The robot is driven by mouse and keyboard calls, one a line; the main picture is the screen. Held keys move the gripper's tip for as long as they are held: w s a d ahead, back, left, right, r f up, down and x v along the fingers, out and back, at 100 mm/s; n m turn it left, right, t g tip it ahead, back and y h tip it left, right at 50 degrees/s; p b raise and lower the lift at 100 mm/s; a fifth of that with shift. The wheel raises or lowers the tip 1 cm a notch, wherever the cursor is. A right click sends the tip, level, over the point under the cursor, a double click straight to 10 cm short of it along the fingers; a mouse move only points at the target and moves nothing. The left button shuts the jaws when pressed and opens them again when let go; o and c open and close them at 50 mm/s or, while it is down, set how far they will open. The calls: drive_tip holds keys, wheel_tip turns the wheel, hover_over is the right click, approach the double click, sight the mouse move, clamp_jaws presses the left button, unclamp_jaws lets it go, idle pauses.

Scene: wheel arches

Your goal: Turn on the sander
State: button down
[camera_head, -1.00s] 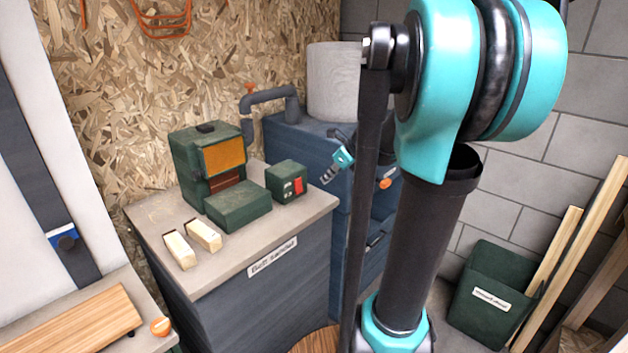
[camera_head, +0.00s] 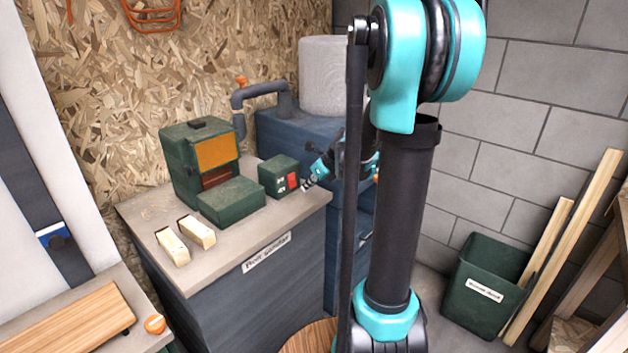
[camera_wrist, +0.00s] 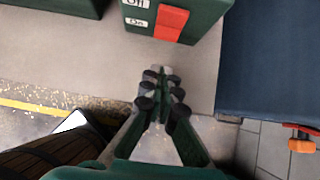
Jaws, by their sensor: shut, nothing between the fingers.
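The green belt sander (camera_head: 205,160) stands on a bench (camera_head: 145,213) with a label on its front. Its green switch box (camera_head: 276,177) sits at the bench's right end and carries a red switch (camera_head: 293,181). In the wrist view the red switch (camera_wrist: 171,23) is at the top, beside small "Off" and "On" plates (camera_wrist: 136,22). My gripper (camera_head: 307,184) is shut and empty, close in front of the switch box on its right side. In the wrist view my gripper (camera_wrist: 160,76) points at the box, just below the red switch; I cannot tell whether it touches.
Two wood blocks (camera_head: 186,241) lie at the bench's front left. A blue dust collector (camera_head: 280,128) with a grey pipe stands behind. A green bin (camera_head: 487,285) and leaning planks (camera_head: 565,245) are at the right. Another bench with a wooden board (camera_head: 75,318) is at lower left.

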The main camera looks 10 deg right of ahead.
sight(293, 185)
drive_tip(key=shift+w+a+f, duration=0.3)
drive_tip(key=shift+w+a, duration=0.4)
drive_tip(key=shift+w, duration=0.25)
drive_tip(key=shift+w+a+f, duration=0.3)
drive_tip(key=shift+w+a, duration=0.35)
drive_tip(key=shift+w, duration=0.25)
drive_tip(key=shift+w+a+f, duration=0.2)
drive_tip(key=shift+w, duration=0.1)
drive_tip(key=shift+s, duration=0.1)
drive_tip(key=shift+r, duration=0.15)
drive_tip(key=shift+r, duration=0.75)
drive_tip(key=shift+d, duration=0.15)
